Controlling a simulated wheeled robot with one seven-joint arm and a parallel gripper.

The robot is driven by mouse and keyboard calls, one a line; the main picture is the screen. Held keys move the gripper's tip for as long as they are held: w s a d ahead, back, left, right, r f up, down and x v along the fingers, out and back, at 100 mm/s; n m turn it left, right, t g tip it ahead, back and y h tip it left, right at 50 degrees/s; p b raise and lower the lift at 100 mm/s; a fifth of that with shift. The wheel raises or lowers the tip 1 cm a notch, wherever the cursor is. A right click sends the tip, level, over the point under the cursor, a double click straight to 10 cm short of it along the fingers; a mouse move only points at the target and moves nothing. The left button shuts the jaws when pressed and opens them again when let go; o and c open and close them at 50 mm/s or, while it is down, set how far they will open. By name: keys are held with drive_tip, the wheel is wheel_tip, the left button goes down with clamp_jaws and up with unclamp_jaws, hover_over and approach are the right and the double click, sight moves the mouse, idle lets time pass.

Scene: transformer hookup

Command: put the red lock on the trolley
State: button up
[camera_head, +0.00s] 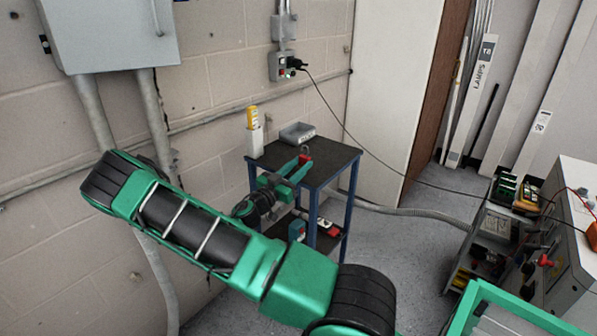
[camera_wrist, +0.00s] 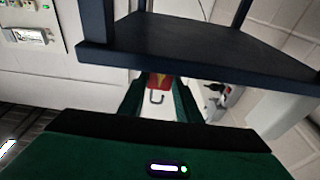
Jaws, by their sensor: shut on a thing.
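The trolley (camera_head: 339,160) has a dark top, blue legs and a lower shelf, and stands by the wall in the head view. My gripper (camera_head: 297,168) is shut on the red lock (camera_head: 306,158) and appears in front of or over the trolley top; the height between them is unclear. In the wrist view the red lock (camera_wrist: 158,80) sits between the fingertips of my gripper (camera_wrist: 160,88), with its metal shackle showing. The trolley (camera_wrist: 200,57) also shows there as a dark slab with legs, beyond the fingers.
A grey bin (camera_head: 298,134) and a yellow-and-white device (camera_head: 254,132) stand on the trolley's far side. Several items lie on its lower shelf. The right part of the top is clear. A cable hangs from a wall socket (camera_head: 283,66) behind. A loaded bench (camera_head: 500,235) stands at right.

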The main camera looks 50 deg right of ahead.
drive_tip(key=shift+f, duration=0.8)
drive_tip(key=o, duration=1.2)
